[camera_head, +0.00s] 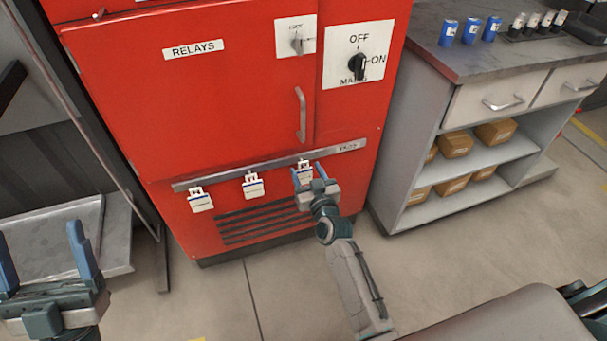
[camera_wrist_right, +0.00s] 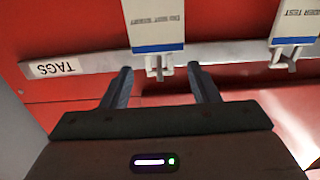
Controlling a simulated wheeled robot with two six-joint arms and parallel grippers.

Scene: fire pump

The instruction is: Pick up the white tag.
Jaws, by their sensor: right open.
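Several white tags hang from a metal rail (camera_head: 230,174) on the red cabinet: a left tag (camera_head: 201,202), a middle tag (camera_head: 253,187) and a right tag (camera_head: 304,163). My right gripper (camera_head: 308,175) is open in front of the right tag. In the right wrist view the right tag (camera_wrist_right: 155,22), with a blue stripe, hangs upside down in the picture, and its hook lies between the open fingertips (camera_wrist_right: 160,70). I cannot tell whether they touch it. The middle tag (camera_wrist_right: 296,22) is at the upper right there. My left gripper (camera_head: 48,262) is open and empty at lower left.
The red cabinet (camera_head: 235,105) has a handle (camera_head: 301,115) and a selector knob (camera_head: 357,66) above the rail. A grey bench (camera_head: 440,60) with blue cans and shelved boxes stands right. A grey metal ledge (camera_head: 70,235) is at left. The floor in front is clear.

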